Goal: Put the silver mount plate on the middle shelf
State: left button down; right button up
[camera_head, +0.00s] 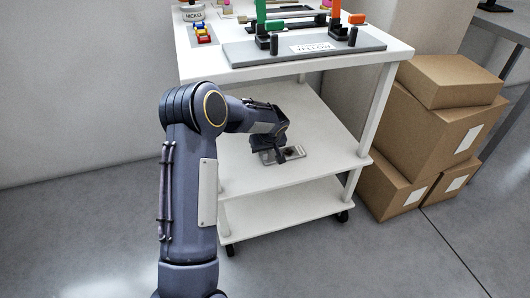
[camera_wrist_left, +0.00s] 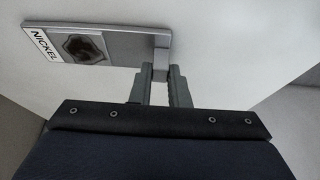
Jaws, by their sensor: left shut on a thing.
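The silver mount plate (camera_head: 290,153) is at the middle shelf (camera_head: 240,173) of the white cart. In the left wrist view the plate (camera_wrist_left: 125,45) is flat and grey, with a NICKEL label at its left end and a dark emblem beside it. My left gripper (camera_head: 275,151) reaches in between the top and middle shelves. Its fingers (camera_wrist_left: 160,80) are shut on the block at the plate's right end. The plate lies on or just above the shelf; I cannot tell which. My right gripper is not in view.
The bottom shelf (camera_head: 285,208) is bare. Cardboard boxes (camera_head: 433,120) stand at the right. The middle shelf around the plate is clear.

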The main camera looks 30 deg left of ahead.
pick_arm(q)
jog(key=shift+w, duration=0.1)
jog(key=c, duration=1.4)
grip_release()
jog(key=shift+r, duration=0.3)
jog(key=p+v, duration=0.2)
jog(key=v, duration=0.5)
jog(key=shift+d, duration=0.15)
jog(key=shift+s, duration=0.2)
